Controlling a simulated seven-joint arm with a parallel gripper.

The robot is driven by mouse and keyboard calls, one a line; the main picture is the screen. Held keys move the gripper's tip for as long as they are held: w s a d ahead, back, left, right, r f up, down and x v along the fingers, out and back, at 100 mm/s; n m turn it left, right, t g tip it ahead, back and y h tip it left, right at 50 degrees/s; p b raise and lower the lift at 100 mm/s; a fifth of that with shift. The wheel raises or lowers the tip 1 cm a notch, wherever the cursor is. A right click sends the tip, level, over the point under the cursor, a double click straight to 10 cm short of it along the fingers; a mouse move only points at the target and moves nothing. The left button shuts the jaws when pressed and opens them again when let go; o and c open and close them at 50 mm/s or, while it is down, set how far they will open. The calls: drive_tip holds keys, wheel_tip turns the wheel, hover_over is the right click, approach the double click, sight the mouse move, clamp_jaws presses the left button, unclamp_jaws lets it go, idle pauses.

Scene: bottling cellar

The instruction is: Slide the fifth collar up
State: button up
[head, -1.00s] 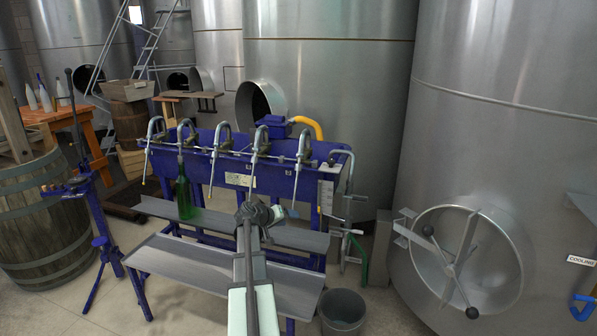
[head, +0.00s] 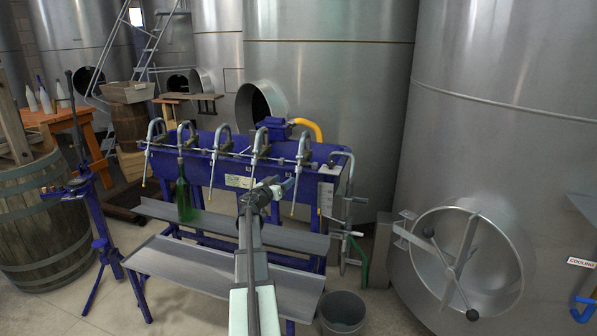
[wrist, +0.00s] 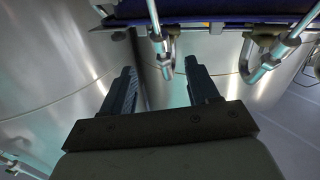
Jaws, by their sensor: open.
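The blue filling machine has a row of curved metal spouts. The fifth spout (head: 302,150), at the right end, has a small collar (head: 300,161) on it and a thin tube hanging below. My gripper (head: 287,185) is just in front of and below this collar, beside the thin tube. In the wrist view, my gripper (wrist: 162,78) is open with nothing between its fingers. A metal spout (wrist: 168,58) shows just beyond the fingertips, roughly in line with the gap. Whether the collar lies between the fingers is too small to tell.
A green bottle (head: 183,197) stands under the second spout, on the grey shelf (head: 285,238). A second curved spout (wrist: 262,60) is close on the right in the wrist view. A levered pipe (head: 346,212) is right of the machine. A grey bucket (head: 343,312) stands on the floor.

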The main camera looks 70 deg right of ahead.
sight(296, 171)
drive_tip(key=x, duration=1.2)
drive_tip(key=shift+d, duration=0.2)
drive_tip(key=shift+c, duration=0.3)
clamp_jaws()
